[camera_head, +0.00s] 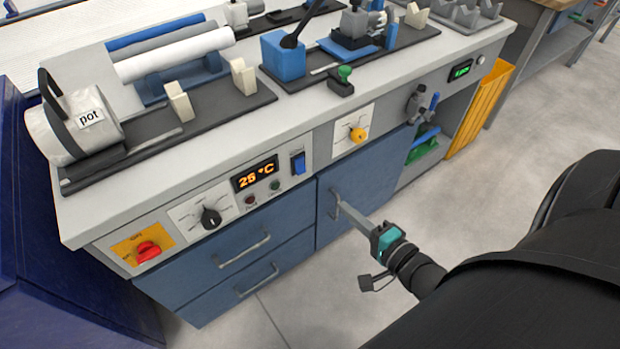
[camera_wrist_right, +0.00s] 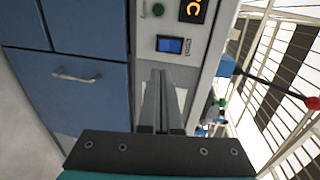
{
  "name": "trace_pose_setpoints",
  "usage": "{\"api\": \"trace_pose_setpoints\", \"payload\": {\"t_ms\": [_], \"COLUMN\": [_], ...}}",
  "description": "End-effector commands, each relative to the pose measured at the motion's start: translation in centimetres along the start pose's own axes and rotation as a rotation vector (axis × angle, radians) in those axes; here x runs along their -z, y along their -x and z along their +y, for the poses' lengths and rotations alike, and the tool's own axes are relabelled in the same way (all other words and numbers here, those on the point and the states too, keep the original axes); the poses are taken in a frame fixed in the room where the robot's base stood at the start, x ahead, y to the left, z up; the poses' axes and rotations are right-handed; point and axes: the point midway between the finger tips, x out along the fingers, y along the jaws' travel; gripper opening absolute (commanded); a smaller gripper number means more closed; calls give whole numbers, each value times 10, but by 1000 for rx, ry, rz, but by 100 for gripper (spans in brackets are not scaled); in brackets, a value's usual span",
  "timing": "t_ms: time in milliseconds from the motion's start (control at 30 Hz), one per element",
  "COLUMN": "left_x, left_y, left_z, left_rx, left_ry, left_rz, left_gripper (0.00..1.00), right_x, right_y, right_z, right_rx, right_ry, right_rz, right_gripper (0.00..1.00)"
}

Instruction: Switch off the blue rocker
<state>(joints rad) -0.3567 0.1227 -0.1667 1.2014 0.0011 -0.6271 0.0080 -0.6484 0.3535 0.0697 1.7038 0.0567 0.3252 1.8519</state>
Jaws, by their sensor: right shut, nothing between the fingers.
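The blue rocker (camera_head: 298,162) sits in the bench's front panel, just right of the orange temperature display (camera_head: 255,175). It also shows in the right wrist view (camera_wrist_right: 170,45), above the fingertips, beside the green indicator (camera_wrist_right: 158,9). Its on or off position is too small to tell. My right gripper (camera_head: 342,203) is shut and empty, below and to the right of the rocker in the head view, in front of the blue cabinet door. Its closed fingers (camera_wrist_right: 160,80) point toward the panel, apart from the rocker. My left gripper is not in view.
The panel also holds a black dial (camera_head: 210,217), a red knob (camera_head: 148,251) and a yellow knob (camera_head: 358,134). Drawer handles (camera_head: 245,252) stick out below. The floor in front is clear.

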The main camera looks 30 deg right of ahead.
Motion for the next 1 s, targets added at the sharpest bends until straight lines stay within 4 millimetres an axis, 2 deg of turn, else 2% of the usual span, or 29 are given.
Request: {"api": "trace_pose_setpoints", "payload": {"t_ms": [267, 333, 1000], "left_x": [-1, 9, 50], "left_y": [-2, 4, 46], "left_z": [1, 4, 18], "left_rx": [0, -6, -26], "left_ry": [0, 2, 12], "left_rz": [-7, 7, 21], "left_gripper": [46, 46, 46], "right_x": [0, 0, 0], "right_y": [-8, -14, -87], "right_z": [1, 1, 2], "right_rx": [-1, 1, 0], "right_ry": [1, 2, 4], "right_rz": [0, 0, 0], "right_gripper": [0, 0, 0]}}
